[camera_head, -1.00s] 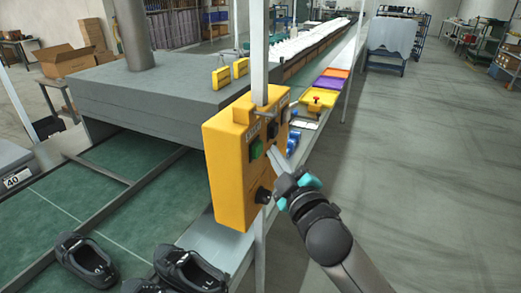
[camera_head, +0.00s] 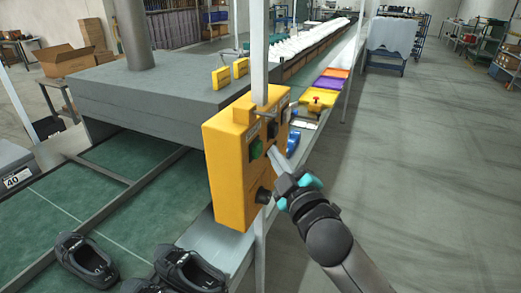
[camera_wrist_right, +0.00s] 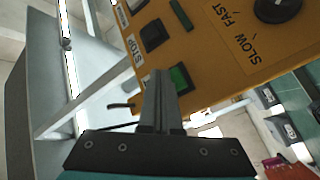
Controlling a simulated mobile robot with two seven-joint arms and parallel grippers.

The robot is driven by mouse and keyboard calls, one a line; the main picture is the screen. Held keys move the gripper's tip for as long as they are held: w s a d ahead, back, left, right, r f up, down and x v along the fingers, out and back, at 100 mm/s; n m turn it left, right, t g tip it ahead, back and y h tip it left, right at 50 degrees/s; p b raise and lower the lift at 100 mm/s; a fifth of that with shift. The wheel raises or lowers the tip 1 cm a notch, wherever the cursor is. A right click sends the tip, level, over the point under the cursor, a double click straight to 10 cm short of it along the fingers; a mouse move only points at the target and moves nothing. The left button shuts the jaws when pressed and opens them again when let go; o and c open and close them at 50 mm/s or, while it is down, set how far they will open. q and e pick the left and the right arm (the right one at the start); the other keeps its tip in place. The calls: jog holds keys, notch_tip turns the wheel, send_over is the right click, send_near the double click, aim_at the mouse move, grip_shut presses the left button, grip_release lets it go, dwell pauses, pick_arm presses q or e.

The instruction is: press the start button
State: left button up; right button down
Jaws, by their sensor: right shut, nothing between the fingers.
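The yellow control box (camera_head: 229,170) is fixed to a pale upright post. Its green start button (camera_head: 256,150) shows on the face towards my right arm, and it also shows in the right wrist view (camera_wrist_right: 180,78), just right of the fingertips. My right gripper (camera_head: 271,150) is shut and empty, its tips close to the box face beside the green button. In the right wrist view the shut fingers (camera_wrist_right: 158,76) partly overlap the button's left edge. I cannot tell whether they touch it. My left gripper is not in view.
A dark button labelled STOP (camera_wrist_right: 153,35) and a black SLOW/FAST knob (camera_wrist_right: 277,8) are on the same face. Black shoes (camera_head: 85,260) lie on the green conveyor (camera_head: 60,215) at the left. Yellow, purple and orange trays stand behind the box. The floor at right is clear.

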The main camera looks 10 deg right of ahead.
dwell(0.8)
jog(key=shift+w+a, duration=0.25)
jog(key=shift+a, duration=0.1)
